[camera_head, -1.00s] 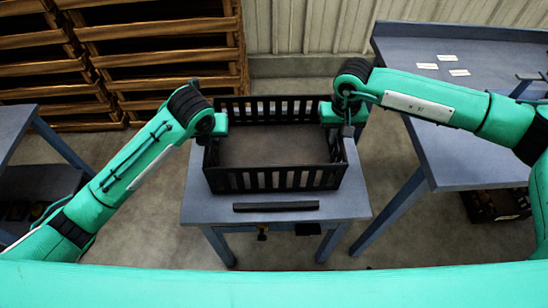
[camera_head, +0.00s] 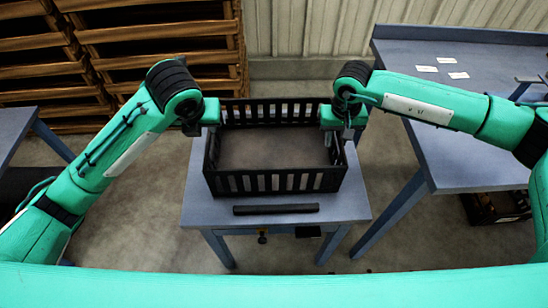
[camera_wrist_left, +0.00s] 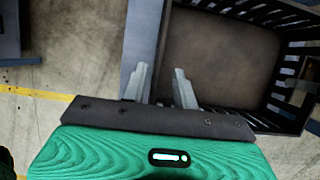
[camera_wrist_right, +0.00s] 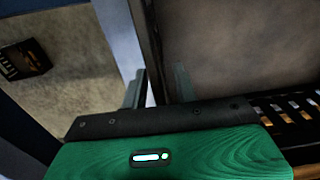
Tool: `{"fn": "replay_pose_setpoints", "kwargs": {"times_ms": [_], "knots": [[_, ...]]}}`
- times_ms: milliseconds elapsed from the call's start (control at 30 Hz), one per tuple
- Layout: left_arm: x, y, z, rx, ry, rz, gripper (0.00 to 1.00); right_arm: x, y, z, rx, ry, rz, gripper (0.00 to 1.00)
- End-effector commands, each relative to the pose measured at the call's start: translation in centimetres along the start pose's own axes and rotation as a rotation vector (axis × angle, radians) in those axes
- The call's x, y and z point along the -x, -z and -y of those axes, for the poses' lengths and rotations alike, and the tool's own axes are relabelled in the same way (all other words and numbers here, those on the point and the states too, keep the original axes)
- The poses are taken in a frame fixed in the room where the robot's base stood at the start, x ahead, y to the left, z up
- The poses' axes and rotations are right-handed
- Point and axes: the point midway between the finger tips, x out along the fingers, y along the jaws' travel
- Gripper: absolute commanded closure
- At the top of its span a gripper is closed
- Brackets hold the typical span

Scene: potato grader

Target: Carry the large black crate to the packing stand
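The large black crate (camera_head: 275,182) sits on a small blue-grey table (camera_head: 345,205), with slatted walls and an empty-looking brown floor. My left gripper (camera_head: 192,128) is at its left wall; in the left wrist view its fingers (camera_wrist_left: 162,88) are apart, one each side of the wall's rim (camera_wrist_left: 161,45). My right gripper (camera_head: 347,132) is at the right wall; in the right wrist view its fingers (camera_wrist_right: 160,86) are also apart, on either side of the rim (camera_wrist_right: 153,50). Neither visibly pinches the wall. I cannot tell which surface is the packing stand.
A dark bar (camera_head: 276,209) lies on the table in front of the crate. A larger blue-grey bench (camera_head: 470,150) with white cards stands at right, a dark box below it. Another bench (camera_head: 14,130) is at the left edge. Wooden crates (camera_head: 160,50) are stacked behind. Floor shows between the tables.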

Motion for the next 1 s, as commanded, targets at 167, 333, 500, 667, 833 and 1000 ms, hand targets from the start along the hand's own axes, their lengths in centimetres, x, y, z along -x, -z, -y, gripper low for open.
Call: {"fn": "replay_pose_setpoints", "kwargs": {"times_ms": [167,333,500,667,833,1000], "knots": [[1.6,0.0,0.0,0.0,0.0,0.0,0.71,0.1,0.0,0.0,0.0,0.0,0.0,0.71],[1.8,0.0,0.0,0.0,0.0,0.0,0.71,1.8,0.1,0.0,0.0,0.0,-0.002,0.71],[1.8,0.0,0.0,0.0,0.0,0.0,0.71,5.4,0.1,0.0,0.0,0.001,-0.004,0.71],[1.8,0.0,0.0,0.0,0.0,0.0,0.71,8.7,0.1,0.0,0.0,0.001,-0.003,0.71],[1.8,0.0,0.0,0.0,0.0,0.0,0.71,11.1,0.1,0.0,0.0,0.001,-0.001,0.71],[1.8,0.0,0.0,0.0,0.0,0.0,0.71,11.9,0.0,0.0,0.0,0.0,0.0,0.71]]}}
